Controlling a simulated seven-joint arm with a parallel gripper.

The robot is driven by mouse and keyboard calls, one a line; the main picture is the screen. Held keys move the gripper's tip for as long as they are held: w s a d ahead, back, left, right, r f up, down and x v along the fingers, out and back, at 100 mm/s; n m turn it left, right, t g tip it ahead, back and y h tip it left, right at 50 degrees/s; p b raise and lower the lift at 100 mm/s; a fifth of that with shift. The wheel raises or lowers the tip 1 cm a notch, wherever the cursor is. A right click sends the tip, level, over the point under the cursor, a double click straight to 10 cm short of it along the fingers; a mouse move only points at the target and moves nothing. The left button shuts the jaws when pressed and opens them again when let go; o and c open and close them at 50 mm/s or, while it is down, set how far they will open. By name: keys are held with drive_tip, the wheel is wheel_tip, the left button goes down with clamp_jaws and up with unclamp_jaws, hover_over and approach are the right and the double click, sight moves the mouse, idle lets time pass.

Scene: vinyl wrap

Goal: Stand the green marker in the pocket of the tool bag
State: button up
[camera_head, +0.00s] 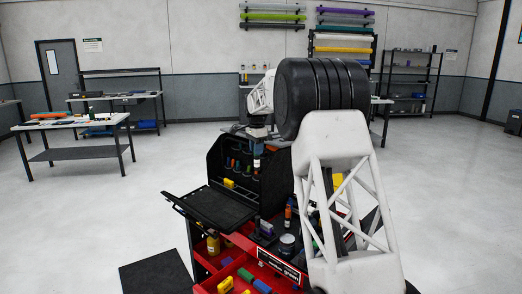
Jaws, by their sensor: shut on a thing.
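The black tool bag (219,161) stands open on the red cart, its flap folded down toward the left. Several coloured tools or markers sit in a row in its pockets. My gripper (257,137) points down over the bag's right part. It is shut on a small slim upright thing, apparently the green marker (257,150), which shows pale and dark at this size; its green is hard to make out. Its lower end is in front of or at the bag's pocket row; I cannot tell whether it is inside a pocket.
The red cart (207,283) has an open drawer with yellow, green and blue blocks. Bottles and a round dark tin (287,244) stand on its top, close to my arm. A yellow bottle (213,245) stands on the left side. Work tables (75,153) are far behind.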

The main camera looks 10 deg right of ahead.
drive_tip(key=w+a+f+m, duration=0.1)
drive_tip(key=w+f+m, duration=0.6)
drive_tip(key=w+f, duration=0.2)
drive_tip(key=shift+a+m, duration=0.15)
drive_tip(key=shift+m, duration=0.25)
drive_tip(key=shift+f, duration=0.25)
wheel_tip(320, 180, down, 6)
drive_tip(key=shift+f, duration=0.25)
idle(0.8)
drive_tip(key=shift+f, duration=0.75)
idle(2.0)
drive_tip(key=o, duration=1)
drive_tip(key=shift+r, duration=3.9)
drive_tip(key=shift+s, duration=0.1)
